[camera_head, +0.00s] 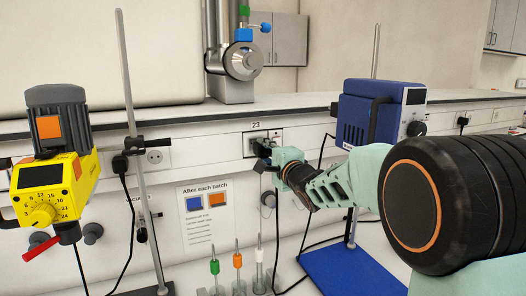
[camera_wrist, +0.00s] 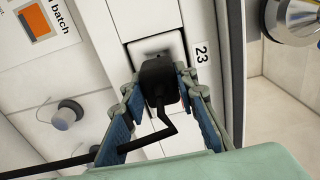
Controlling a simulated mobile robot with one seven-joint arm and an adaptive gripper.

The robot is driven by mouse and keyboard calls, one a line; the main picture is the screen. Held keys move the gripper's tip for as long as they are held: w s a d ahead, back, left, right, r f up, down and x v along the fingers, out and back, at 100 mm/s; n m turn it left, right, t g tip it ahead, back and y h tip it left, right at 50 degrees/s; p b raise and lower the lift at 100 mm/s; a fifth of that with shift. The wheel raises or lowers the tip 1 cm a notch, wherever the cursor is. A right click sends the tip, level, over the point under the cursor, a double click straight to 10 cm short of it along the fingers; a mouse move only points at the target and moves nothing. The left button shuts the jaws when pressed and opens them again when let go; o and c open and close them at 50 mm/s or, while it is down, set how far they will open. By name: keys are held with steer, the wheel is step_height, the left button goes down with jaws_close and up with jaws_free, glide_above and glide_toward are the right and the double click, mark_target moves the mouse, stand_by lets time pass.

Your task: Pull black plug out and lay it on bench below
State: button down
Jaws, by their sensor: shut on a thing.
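The black plug (camera_wrist: 158,82) sits at the wall socket under label 23, between my gripper's two fingers. It also shows in the head view (camera_head: 262,148), partly hidden by my gripper (camera_head: 270,158). My gripper (camera_wrist: 157,88) is shut on the plug in the wrist view, with blue-padded fingers on both sides. I cannot tell whether its pins are fully seated. Its black cable (camera_wrist: 100,155) bends away to the lower left. The white bench below (camera_head: 290,278) shows at the bottom of the head view.
A yellow stirrer (camera_head: 48,185) is at left. Another black plug (camera_head: 120,163) is in a left socket.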

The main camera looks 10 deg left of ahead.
steer(key=shift+v, duration=0.95)
